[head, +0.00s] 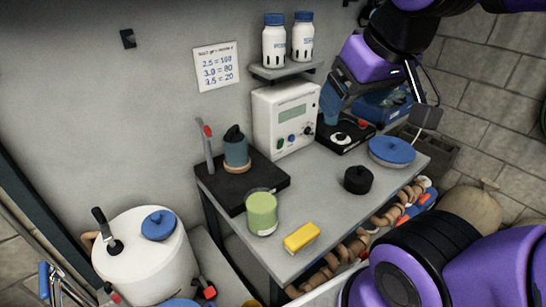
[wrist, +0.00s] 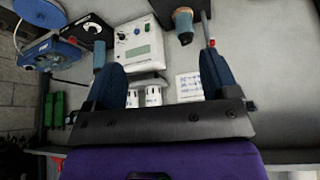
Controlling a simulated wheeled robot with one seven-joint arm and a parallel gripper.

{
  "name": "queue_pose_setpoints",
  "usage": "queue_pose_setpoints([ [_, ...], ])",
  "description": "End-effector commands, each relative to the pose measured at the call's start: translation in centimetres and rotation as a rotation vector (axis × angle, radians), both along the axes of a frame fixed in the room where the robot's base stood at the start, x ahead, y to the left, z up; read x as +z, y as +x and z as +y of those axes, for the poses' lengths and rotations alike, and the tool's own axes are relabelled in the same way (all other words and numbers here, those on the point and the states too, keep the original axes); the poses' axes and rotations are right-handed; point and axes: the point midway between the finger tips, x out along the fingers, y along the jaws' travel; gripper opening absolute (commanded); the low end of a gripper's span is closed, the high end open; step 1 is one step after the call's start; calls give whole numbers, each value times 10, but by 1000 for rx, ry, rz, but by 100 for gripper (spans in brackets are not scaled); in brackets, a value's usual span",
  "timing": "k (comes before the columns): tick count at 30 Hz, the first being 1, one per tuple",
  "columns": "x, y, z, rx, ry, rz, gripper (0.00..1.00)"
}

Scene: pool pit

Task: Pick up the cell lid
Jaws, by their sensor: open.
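A small black round lid with a raised knob (head: 358,180), which looks like the cell lid, sits on the grey bench top near its right part. I cannot make it out in the wrist view. My gripper (head: 382,104) is at the upper right of the head view, above the back right of the bench and apart from the lid. In the wrist view my gripper (wrist: 162,62) has its two dark blue fingers wide apart, with nothing between them.
A white meter (head: 285,118) and a black device with a dial (head: 345,133) stand at the back of the bench (head: 320,206). A blue round lid (head: 392,151), a green jar (head: 262,212) and a yellow block (head: 301,237) lie around the black lid. Bottles stand on a shelf (head: 286,71).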

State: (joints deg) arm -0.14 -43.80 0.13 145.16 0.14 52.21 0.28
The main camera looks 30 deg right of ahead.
Motion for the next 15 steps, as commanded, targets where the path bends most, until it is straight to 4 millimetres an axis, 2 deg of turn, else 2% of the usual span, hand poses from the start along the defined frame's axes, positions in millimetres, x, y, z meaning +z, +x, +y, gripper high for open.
queue_pose_setpoints([
  [1, 0, 0, 0, 0, 0, 0, 92],
  [2, 0, 0, 0, 0, 0, 0, 99],
  [3, 0, 0, 0, 0, 0, 0, 100],
  [8, -3, 11, -5, -16, -3, 18, 100],
  [15, -21, 52, -28, -82, -13, 85, 100],
])
